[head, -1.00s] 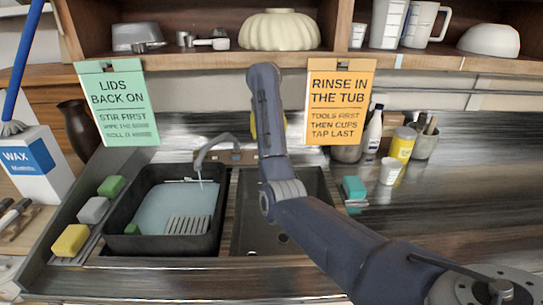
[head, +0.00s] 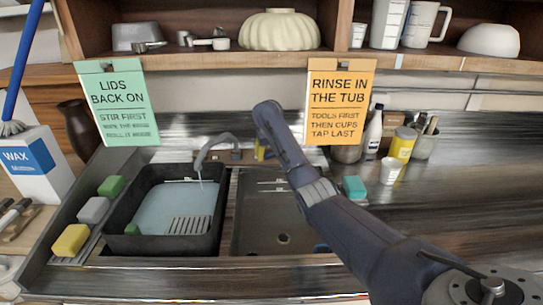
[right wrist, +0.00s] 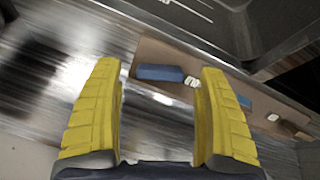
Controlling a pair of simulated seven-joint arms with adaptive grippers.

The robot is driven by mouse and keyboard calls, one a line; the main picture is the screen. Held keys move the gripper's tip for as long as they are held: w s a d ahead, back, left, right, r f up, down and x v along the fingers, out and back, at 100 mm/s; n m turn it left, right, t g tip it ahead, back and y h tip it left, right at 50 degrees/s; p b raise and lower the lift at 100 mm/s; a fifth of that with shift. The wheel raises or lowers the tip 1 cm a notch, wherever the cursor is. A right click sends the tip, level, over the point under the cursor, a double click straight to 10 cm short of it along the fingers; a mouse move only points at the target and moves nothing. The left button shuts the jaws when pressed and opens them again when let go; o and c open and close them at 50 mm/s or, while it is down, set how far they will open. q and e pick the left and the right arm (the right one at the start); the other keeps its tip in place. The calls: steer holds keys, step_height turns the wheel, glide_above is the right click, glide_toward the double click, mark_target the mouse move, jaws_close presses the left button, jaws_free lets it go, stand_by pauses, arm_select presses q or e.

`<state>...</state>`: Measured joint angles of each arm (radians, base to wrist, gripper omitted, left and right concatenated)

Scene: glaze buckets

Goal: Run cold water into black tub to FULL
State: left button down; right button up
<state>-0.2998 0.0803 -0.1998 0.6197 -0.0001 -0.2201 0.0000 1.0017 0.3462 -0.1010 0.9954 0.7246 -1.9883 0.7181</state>
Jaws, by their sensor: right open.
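The black tub (head: 207,243) stands in the left sink basin with pale blue water (head: 165,208) in it. A ridged rack (head: 190,224) shows in the water. The fill mark cannot be read. The grey tap spout (head: 212,143) hangs over the tub, and a thin pale stream seems to fall from it. My right gripper (head: 262,150) is behind the sink, mostly hidden by my arm. In the right wrist view its yellow fingers (right wrist: 160,66) are open and empty, facing a wooden tap panel (right wrist: 195,66) with a blue lever (right wrist: 160,73). My left gripper is out of view.
The right basin (head: 270,215) looks empty. Bottles and cups (head: 390,170) stand at the back right. Two signs (head: 340,105) hang from the shelf. The right counter is mostly clear.

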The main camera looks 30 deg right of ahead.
steer(key=shift+x, duration=1.05)
steer(key=c, duration=1.4)
steer(key=shift+f, duration=0.1)
steer(key=shift+c, duration=0.2)
